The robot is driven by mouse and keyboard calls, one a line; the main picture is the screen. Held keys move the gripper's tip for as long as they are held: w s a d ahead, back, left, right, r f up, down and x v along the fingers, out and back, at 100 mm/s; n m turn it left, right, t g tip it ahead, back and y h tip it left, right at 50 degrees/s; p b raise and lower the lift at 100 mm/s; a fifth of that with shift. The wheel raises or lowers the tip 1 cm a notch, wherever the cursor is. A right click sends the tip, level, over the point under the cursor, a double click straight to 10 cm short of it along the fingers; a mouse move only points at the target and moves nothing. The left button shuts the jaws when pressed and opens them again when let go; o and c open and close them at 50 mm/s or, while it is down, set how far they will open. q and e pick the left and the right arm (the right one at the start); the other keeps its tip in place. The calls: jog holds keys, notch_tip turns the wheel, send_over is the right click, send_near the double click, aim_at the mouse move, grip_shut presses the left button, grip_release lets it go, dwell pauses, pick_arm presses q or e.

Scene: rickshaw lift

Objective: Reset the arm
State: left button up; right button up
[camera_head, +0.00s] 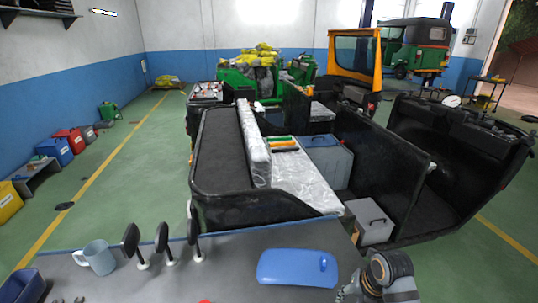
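My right arm comes in at the lower right, over the grey table (230,262). Its gripper (347,290) is a small dark shape at the bottom edge, just right of and below a blue case (298,267) lying flat. I cannot make out whether its fingers are apart, and I see nothing held. Two small dark tips at the bottom left edge may be my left gripper (68,300). The rest of it is cut off.
A light blue mug (97,257) and several dark upright mirror-like parts (162,241) stand on the table. A dark blue bin (22,287) is at its left corner. A black open vehicle body (215,150) stands beyond.

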jog(key=s+d+f+m+t+h, duration=0.1)
jog(key=s+m, duration=0.6)
jog(key=m, duration=0.8)
jog(key=s+d+f+m+h, duration=0.1)
jog(key=s+m, duration=0.5)
jog(key=m, duration=0.9)
notch_tip(320, 180, down, 24)
jog(key=s+d+g, duration=0.1)
jog(key=s+d, duration=0.1)
pick_arm(q)
jog(key=shift+s, duration=0.35)
pick_arm(e)
jog(key=s+d+f+m+g, duration=0.1)
jog(key=s+f, duration=1.7)
jog(key=s, duration=0.1)
jog(key=shift+s+d, duration=0.25)
